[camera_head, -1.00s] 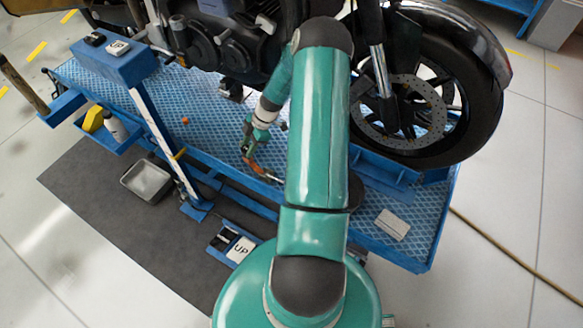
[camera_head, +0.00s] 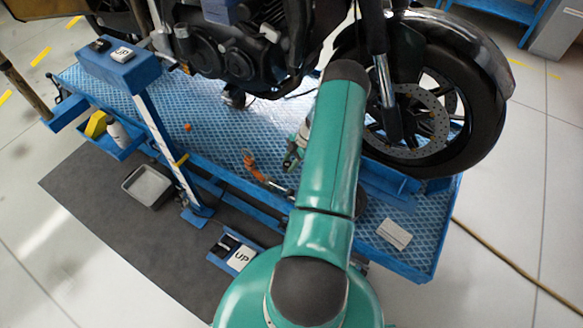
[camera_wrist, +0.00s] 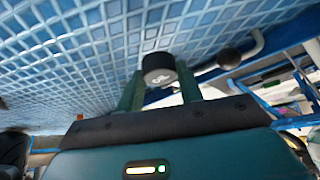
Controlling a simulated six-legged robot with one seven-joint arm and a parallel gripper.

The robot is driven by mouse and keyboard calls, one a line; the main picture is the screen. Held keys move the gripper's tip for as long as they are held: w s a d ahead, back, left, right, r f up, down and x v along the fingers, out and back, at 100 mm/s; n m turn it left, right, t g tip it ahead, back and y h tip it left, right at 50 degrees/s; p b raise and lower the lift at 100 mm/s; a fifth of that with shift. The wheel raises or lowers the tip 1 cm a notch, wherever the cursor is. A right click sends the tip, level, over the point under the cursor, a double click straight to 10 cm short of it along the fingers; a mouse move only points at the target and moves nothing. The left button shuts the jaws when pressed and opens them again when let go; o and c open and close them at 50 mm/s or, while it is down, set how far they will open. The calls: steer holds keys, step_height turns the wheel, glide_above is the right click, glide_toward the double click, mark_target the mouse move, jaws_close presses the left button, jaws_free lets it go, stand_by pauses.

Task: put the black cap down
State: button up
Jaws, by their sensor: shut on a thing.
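The black cap (camera_wrist: 159,68) shows in the wrist view as a short dark cylinder with a pale mark on its face. My gripper (camera_wrist: 160,82) is shut on it, with one green finger at each side. The blue patterned platform (camera_wrist: 70,40) fills the upper left behind the cap; I cannot tell whether the cap touches it. In the head view my gripper (camera_head: 292,160) is over the platform (camera_head: 150,110), mostly behind my own arm, and the cap cannot be made out there.
The motorcycle's front wheel (camera_head: 420,125) stands on the platform at right. An orange-ended tool (camera_head: 250,164) and a small orange piece (camera_head: 187,127) lie on the platform. A white card (camera_head: 394,234) lies at its right end. A blue post (camera_head: 165,145) and grey tray (camera_head: 147,185) are at left.

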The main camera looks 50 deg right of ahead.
steer(key=shift+s+d+f, duration=0.1)
steer(key=shift+s+f, duration=0.05)
steer(key=shift+f, duration=0.75)
steer(key=shift+s+d+f, duration=0.1)
steer(key=shift+f, duration=0.8)
steer(key=shift+f, duration=0.15)
steer(key=o, duration=1.2)
steer(key=v, duration=0.7)
steer(key=shift+r, duration=0.35)
